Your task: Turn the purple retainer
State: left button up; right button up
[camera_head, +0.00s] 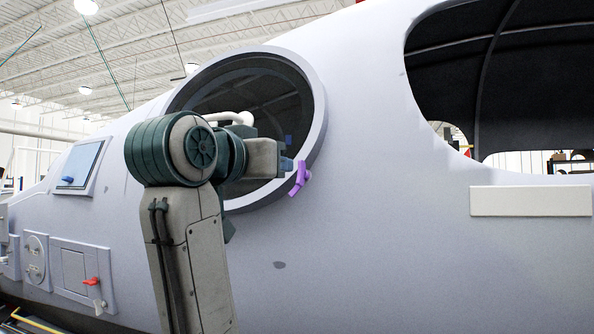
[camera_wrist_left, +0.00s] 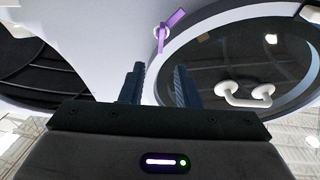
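The purple retainer (camera_head: 300,178) sits on the lower right rim of the round window frame (camera_head: 317,110) on the grey fuselage. It is a small bar, tilted in the head view. In the left wrist view the retainer (camera_wrist_left: 168,30) lies beyond the fingertips, at the top centre, next to the frame's edge. My left gripper (camera_head: 287,165) is just left of the retainer in the head view. In the left wrist view its two dark fingers (camera_wrist_left: 159,72) are apart with nothing between them. My right gripper is not in view.
A white curved handle (camera_wrist_left: 245,95) is on the round window's glass. A large opening (camera_head: 480,80) is at the upper right, with a pale rectangular plate (camera_head: 530,201) below it. A panel with a red handle (camera_head: 91,281) is at the lower left. Bare fuselage lies right of the retainer.

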aim_at(298, 171)
pick_arm(q)
jog(key=p+x, duration=0.3)
jog(key=x, duration=0.6)
jog(key=shift+w+d+p, duration=0.15)
jog(key=shift+w+p, duration=0.15)
jog(key=shift+w, duration=0.25)
jog(key=shift+w+f, duration=0.1)
grip_shut()
